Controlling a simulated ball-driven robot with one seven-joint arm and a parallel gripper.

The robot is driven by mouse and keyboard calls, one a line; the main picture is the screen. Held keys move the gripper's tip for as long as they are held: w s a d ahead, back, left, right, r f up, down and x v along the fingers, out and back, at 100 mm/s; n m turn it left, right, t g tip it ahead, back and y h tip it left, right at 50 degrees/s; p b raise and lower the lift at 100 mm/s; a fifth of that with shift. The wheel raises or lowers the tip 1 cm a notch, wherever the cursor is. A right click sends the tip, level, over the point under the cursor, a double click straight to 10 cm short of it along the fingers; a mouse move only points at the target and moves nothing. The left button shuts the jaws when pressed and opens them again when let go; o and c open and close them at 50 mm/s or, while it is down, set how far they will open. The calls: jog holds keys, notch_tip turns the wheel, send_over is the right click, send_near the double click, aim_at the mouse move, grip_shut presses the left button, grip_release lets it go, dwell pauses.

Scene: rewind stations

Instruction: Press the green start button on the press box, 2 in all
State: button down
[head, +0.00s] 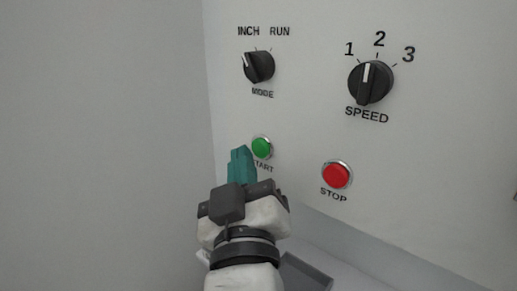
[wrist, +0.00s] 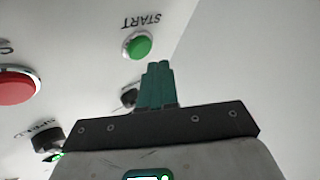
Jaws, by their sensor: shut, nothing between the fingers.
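The green start button (head: 262,147) sits in a silver ring on the pale panel of the press box (head: 300,110), above the partly hidden word START. In the wrist view the green button (wrist: 138,46) is fully visible, with the START label beside it. My gripper (head: 240,152) has teal fingers, shut and empty, just left of the button in the head view. In the wrist view my fingertips (wrist: 157,66) are just below and right of the button. A gap shows between them there, and I see no contact.
A red STOP button (head: 337,174) lies to the right of and below the green one. The MODE knob (head: 259,66) is above, its white mark toward INCH. The SPEED knob (head: 371,82) is at upper right. A plain grey wall fills the left.

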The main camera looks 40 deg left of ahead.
jog(key=shift+s+a+b, duration=0.15)
jog(key=shift+s+b, duration=0.55)
jog(key=shift+s, duration=1.7)
jog(key=shift+f, duration=0.1)
